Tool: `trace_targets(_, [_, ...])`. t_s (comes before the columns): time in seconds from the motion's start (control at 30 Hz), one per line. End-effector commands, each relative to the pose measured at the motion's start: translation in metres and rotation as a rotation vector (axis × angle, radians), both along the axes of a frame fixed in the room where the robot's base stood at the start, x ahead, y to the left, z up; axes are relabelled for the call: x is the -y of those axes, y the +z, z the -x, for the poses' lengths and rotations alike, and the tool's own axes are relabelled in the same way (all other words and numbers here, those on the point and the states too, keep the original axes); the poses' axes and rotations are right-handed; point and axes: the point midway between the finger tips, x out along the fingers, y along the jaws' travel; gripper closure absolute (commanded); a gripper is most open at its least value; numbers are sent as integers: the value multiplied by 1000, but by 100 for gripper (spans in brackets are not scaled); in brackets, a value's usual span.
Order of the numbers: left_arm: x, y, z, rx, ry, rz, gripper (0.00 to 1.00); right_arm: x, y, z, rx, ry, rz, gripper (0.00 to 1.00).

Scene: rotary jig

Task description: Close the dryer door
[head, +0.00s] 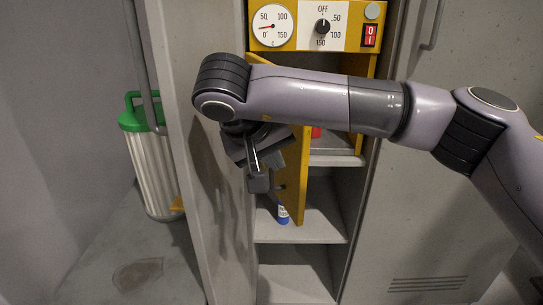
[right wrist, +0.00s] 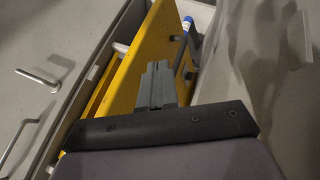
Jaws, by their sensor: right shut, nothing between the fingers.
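The yellow dryer (head: 370,62) sits in an open grey cabinet, with a dial gauge, a knob and a red switch on its front. Its yellow door (head: 302,178) stands open, swung out edge-on toward me. The door also shows in the right wrist view (right wrist: 137,58). My right gripper (head: 260,186) is shut and empty, pointing down just left of the door; it also shows in the right wrist view (right wrist: 157,75), in front of the door's face. I cannot tell whether it touches the door. My arm hides much of the dryer opening. My left gripper is not in view.
The cabinet's left door (head: 205,190) stands open close to the left of my gripper. A green-topped white canister (head: 152,165) stands on the floor at left. A closed grey cabinet door (head: 440,245) is at right.

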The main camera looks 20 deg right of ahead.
Motion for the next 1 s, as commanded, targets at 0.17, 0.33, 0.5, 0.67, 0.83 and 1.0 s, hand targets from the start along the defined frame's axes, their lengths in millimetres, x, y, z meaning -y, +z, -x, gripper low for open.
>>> trace_targets(0.17, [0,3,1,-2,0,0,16,15,-28,-15,-5,-4,-1,100])
trace_targets(0.33, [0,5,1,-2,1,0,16,25,-48,-25,-4,0,-3,100])
trace_targets(0.5, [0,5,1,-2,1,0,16,30,-57,-30,-2,0,-3,100])
trace_targets(0.67, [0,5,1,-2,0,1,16,30,-58,-31,-1,0,-3,100])
trace_targets(0.83, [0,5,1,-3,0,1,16,30,-58,-31,-1,0,-3,100])
trace_targets(1.0, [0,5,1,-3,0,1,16,32,-58,-31,-1,5,-3,100])
